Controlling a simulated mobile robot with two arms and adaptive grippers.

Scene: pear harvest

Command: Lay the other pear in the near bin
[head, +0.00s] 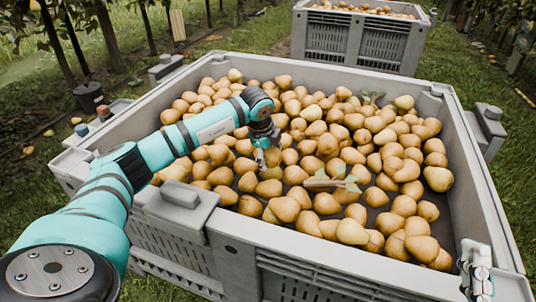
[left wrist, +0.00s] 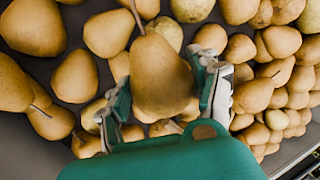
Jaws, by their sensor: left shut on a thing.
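The near bin (head: 300,248) is a large grey crate filled with yellow-brown pears. My left arm reaches in from the left over its side, and my left gripper (head: 264,157) points down among the pears inside the bin. In the left wrist view, the left gripper (left wrist: 163,95) is shut on a pear (left wrist: 160,75), with one finger on each side and its stem toward the top. In the head view I cannot clearly tell the held pear from those around it. My right gripper (head: 477,268) shows partly at the bin's right front corner; its opening is unclear.
A second grey bin (head: 358,42) with pears stands behind the near one. Leafy twigs (head: 332,182) lie on the pears. Dark bin floor (left wrist: 62,118) shows between pears. Grass and tree rows surround the bins.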

